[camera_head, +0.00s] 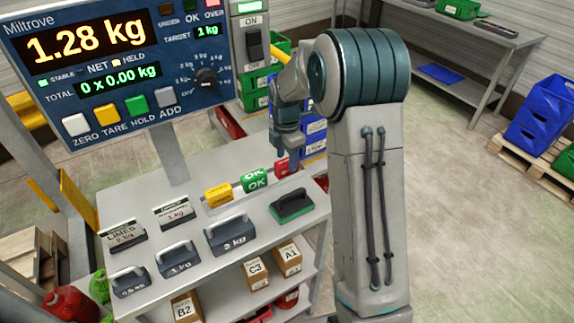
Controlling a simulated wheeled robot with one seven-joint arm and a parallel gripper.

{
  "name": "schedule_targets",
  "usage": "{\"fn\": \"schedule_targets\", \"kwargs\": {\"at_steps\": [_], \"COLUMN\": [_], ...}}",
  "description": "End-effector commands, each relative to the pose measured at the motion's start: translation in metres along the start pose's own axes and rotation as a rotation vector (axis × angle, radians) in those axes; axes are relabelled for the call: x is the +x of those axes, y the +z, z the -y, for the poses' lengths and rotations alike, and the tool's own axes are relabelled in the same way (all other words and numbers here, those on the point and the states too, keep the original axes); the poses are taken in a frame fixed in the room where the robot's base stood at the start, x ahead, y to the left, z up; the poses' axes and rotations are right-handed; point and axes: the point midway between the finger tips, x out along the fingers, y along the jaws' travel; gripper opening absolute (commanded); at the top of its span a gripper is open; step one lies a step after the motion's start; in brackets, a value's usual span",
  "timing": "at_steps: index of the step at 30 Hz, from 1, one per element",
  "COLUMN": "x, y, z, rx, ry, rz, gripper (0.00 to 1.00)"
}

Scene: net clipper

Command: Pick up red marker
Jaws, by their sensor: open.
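The red marker (282,170) stands at the right end of a short row of coloured markers on the upper shelf of a grey bench. A finger of my gripper (291,160) covers part of it. My gripper is open and points down at the red marker. I cannot tell whether the fingers are around it or only in front of it. A green OK marker (255,180) and a yellow marker (218,195) stand to its left.
A green-and-black brush-like block (291,206) lies in front of the markers. Grey weights with handles, including a 2 kg one (230,236), and small cards (173,213) stand on the bench (262,262). A large scale display (110,70) rises behind at left.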

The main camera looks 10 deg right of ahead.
Motion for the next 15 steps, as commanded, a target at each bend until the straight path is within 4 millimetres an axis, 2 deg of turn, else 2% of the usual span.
{"fn": "schedule_targets", "kwargs": {"at_steps": [4, 11, 14, 15], "x": [0.0138, 0.0158, 0.0157, 0.0157], "y": [-0.0004, -0.0003, -0.0003, -0.0003], "z": [-0.0002, -0.0003, -0.0003, -0.0003], "rx": [0.0, 0.0, -0.001, -0.001], "ry": [0.0, 0.001, 0.001, 0.001], "rz": [0.0, 0.0, 0.0, 0.0], "gripper": [0.51, 0.51, 0.26, 0.15]}}
